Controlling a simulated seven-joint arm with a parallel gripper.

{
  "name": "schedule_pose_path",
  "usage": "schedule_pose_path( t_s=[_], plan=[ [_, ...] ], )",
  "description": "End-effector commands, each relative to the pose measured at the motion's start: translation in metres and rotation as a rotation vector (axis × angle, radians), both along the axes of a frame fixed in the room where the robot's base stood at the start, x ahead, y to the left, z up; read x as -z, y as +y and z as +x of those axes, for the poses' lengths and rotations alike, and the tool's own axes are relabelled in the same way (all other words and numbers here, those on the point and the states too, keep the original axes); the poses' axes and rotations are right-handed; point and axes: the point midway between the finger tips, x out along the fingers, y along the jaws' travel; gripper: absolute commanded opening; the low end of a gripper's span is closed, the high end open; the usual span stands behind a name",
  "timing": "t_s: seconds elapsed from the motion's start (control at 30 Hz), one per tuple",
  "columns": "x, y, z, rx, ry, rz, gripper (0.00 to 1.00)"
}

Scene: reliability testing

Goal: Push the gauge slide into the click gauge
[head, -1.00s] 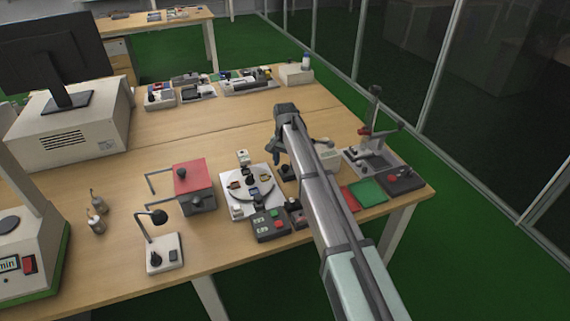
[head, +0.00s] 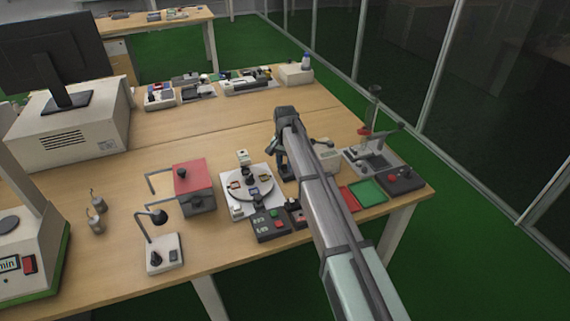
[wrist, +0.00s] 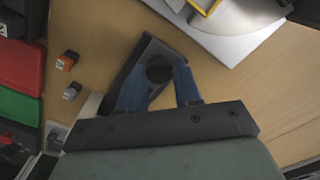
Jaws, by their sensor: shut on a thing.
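My gripper (wrist: 159,90) points down at the table, its two bluish fingers on either side of a round black knob (wrist: 159,70). The knob stands on a dark, elongated body (wrist: 133,63), which I take to be the click gauge with its slide. I cannot tell where the slide ends and the gauge begins. The fingers are shut on the knob; the gripper body hides the near end of the device. In the head view my gripper (head: 281,160) is right of the round dial plate, and the arm hides most of the gauge.
A white plate with a round disc (head: 249,185) stands close on the left. A button box (head: 270,225) is in front. Red and green trays (head: 367,193) and a lever stand (head: 372,160) are right. In the wrist view two small cubes (wrist: 67,60) lie left.

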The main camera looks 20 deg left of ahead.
Motion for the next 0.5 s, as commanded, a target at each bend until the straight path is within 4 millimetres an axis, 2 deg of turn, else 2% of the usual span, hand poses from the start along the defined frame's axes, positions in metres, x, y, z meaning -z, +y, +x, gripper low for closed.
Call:
schedule_pose_path(
  t_s=[0.1, 0.37, 0.5],
  plan=[
    [-0.0001, 0.0001, 0.0000, 0.000, 0.000, 0.000, 0.00],
    [-0.0002, 0.0000, 0.0002, 0.000, 0.000, 0.000, 0.00],
    [-0.0002, -0.0062, 0.0070, 0.002, 0.000, 0.000, 0.00]
  ],
)
